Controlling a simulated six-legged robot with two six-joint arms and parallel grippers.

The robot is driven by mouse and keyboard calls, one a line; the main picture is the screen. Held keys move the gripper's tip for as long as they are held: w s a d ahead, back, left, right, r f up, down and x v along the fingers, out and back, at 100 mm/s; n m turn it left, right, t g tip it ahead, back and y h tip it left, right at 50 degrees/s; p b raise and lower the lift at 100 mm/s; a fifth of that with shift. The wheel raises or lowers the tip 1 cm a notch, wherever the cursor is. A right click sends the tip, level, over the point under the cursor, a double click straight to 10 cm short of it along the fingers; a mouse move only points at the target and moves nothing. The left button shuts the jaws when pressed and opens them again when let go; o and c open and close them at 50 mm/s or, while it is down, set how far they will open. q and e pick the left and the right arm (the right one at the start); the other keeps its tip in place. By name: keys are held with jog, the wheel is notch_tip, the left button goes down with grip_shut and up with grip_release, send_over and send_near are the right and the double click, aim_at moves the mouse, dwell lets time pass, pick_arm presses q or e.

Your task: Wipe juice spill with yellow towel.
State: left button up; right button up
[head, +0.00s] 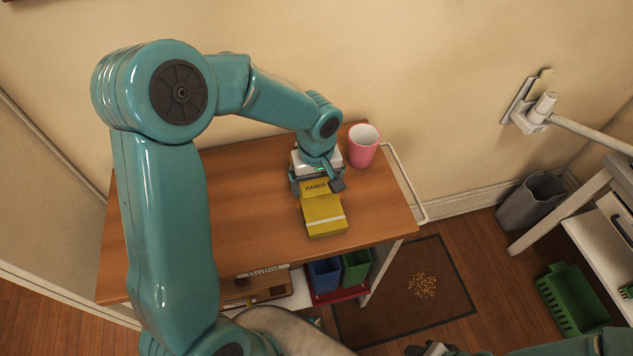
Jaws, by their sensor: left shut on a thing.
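The yellow towel (324,216) lies folded on the wooden tabletop, with a pale stripe and a "HANDS" label. My left gripper (318,186) is over its far end, pointing down, shut on the towel. The fingers partly hide that end. I cannot make out a juice spill on the visible tabletop; my left arm covers the table's left part. A part of my right arm shows at the bottom edge, and its gripper (431,349) is cut off there, so its jaws cannot be read.
A pink cup (362,146) stands just right of my left gripper, near the table's back edge. The wooden table (250,220) has free room left of the towel. Blue (324,274) and green bins (356,266) sit below. A dark mat (390,305) with orange crumbs lies on the floor.

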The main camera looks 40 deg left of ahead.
pick_arm(q)
jog(key=shift+w, duration=0.15)
jog(key=shift+w+d, duration=0.7)
jog(key=shift+w, duration=0.05)
jog(key=shift+s+a+f+b, duration=0.1)
jog(key=shift+s+a+b, duration=0.3)
jog(key=shift+s+a, duration=0.4)
jog(key=shift+s+a+b, duration=0.35)
jog(key=shift+s+a, duration=0.25)
jog(key=shift+s, duration=0.35)
jog(key=shift+w+d, duration=1.45)
jog(key=shift+w, duration=0.3)
jog(key=shift+s+a, duration=0.1)
jog(key=shift+a, duration=0.05)
